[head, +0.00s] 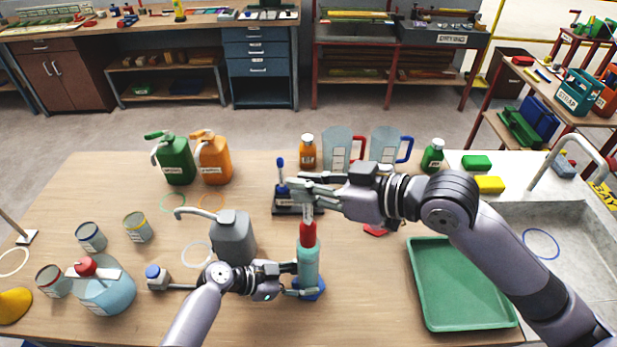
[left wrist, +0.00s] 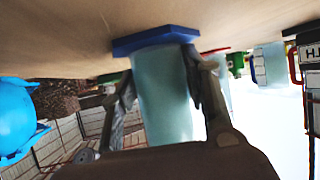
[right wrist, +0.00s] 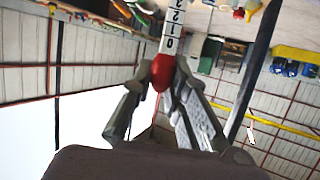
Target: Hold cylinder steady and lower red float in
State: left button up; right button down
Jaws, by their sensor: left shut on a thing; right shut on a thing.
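The teal cylinder (head: 308,262) stands upright on its blue base on the table. My left gripper (head: 296,281) is shut around its lower part; the left wrist view shows fingers on both sides of the cylinder (left wrist: 163,95), below its blue base (left wrist: 155,41) in that inverted picture. The red float (head: 308,234) hangs upright above the cylinder, its lower end at the mouth; I cannot tell whether it is inside. My right gripper (head: 309,190) is shut on its upper end. The right wrist view shows a red part (right wrist: 163,72) between the fingertips and a numbered white stem beyond.
A grey jug (head: 233,238) stands close left of the cylinder. A dark stand with a blue-topped piece (head: 281,172) is behind my right gripper. A green tray (head: 460,285) lies to the right.

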aim_at(310, 227)
jog(key=shift+f, duration=5.9)
jog(key=c, duration=1.5)
grip_release()
jog(key=shift+o, duration=0.2)
jog(key=shift+d, duration=0.1)
jog(key=v, duration=1.1)
jog(key=shift+s+d+r, duration=0.2)
jog(key=shift+d, duration=0.1)
pick_arm(q)
jog(key=o, duration=0.9)
jog(key=shift+o, duration=0.2)
